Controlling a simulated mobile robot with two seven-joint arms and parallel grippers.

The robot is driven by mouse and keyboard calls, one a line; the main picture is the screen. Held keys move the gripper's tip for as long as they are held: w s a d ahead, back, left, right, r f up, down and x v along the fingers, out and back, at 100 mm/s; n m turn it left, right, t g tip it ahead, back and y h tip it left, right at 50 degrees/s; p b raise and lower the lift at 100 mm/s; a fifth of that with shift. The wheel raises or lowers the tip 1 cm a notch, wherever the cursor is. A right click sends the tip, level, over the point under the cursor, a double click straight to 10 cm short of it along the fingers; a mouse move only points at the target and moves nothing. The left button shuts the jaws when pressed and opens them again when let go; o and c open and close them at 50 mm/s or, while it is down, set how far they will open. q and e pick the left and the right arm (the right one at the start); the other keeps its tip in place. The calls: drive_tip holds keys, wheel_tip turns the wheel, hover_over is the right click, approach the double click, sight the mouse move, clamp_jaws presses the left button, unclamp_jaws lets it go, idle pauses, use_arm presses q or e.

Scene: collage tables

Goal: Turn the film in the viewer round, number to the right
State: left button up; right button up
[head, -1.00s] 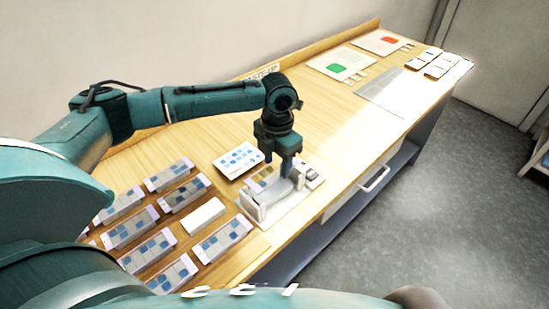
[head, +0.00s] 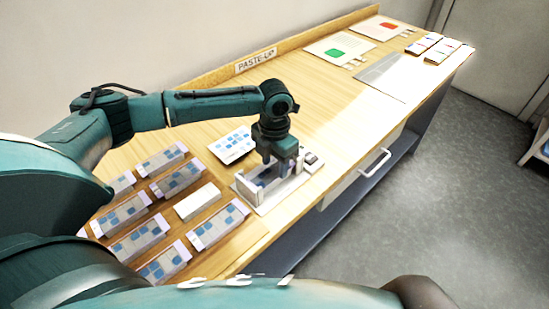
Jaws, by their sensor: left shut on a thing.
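The viewer (head: 246,188) is a small white frame with raised end walls on a pale base plate, near the front edge of the table. My left gripper (head: 279,170) points down into the viewer from above, its fingers between the end walls. It is shut on the film, which is mostly hidden by the fingers and the viewer's walls. The number on the film is too small to read, so I cannot tell which way it faces. My right gripper is not in view.
Several strip boxes with blue squares (head: 219,226) and a plain white block (head: 197,202) lie left of the viewer. A blue-patterned card (head: 233,144) lies behind it. Sheets with a green patch (head: 340,48) and a red patch (head: 381,28) lie at the far end.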

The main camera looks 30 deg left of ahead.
use_arm(q)
drive_tip(key=o, duration=1)
drive_tip(key=shift+r, duration=0.1)
wheel_tip(320, 180, up, 13)
drive_tip(key=shift+f, duration=0.1)
idle(0.5)
